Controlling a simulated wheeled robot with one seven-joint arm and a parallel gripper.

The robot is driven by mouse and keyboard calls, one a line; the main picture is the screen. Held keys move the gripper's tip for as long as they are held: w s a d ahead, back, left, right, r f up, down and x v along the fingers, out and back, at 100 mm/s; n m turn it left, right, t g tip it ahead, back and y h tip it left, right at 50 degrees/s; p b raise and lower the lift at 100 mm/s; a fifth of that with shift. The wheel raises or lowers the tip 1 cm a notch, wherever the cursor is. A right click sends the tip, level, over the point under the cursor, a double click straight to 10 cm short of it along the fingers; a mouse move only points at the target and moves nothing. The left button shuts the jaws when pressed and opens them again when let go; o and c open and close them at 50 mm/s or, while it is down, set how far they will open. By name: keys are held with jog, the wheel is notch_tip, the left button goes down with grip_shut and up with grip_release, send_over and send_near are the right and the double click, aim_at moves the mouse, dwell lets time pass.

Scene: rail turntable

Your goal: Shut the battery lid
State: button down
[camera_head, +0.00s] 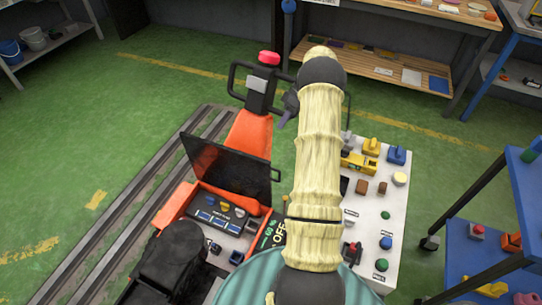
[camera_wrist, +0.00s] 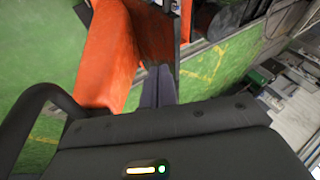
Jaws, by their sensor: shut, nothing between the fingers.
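The battery lid, a dark flat panel (camera_head: 228,162), stands raised and tilted at the back of the open battery compartment (camera_head: 188,208) of an orange machine (camera_head: 250,140). A small handle sits at the lid's right edge. Blue and yellow parts and dark connectors show inside the compartment. My gripper (camera_head: 288,107) is to the right of the machine's orange column, above and behind the lid, apart from it in the head view. In the wrist view my gripper (camera_wrist: 158,85) has its fingers together and empty, beside the orange body (camera_wrist: 108,55). My arm hides part of the machine's right side.
A light panel (camera_head: 393,210) with buttons and small blocks stands right of my arm. The machine's black handlebar and red knob (camera_head: 268,58) rise beside my gripper. Rails (camera_head: 125,205) run along the left. Blue shelving (camera_head: 525,200) stands far right. Green floor (camera_head: 85,120) is open at left.

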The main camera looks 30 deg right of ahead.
jog(key=d, duration=0.1)
jog(key=f, duration=0.1)
jog(key=d+n, duration=0.1)
jog(key=shift+s+d+f+y, duration=0.25)
jog(key=shift+d+f+y, duration=0.1)
jog(key=shift+f+y, duration=0.05)
jog(key=shift+a+f, duration=0.1)
jog(key=s+a+f+p, duration=0.1)
jog(key=a+f+p, duration=0.1)
jog(key=a+f, duration=0.6)
jog(key=shift+s+a+p, duration=0.35)
jog(key=shift+a, duration=0.25)
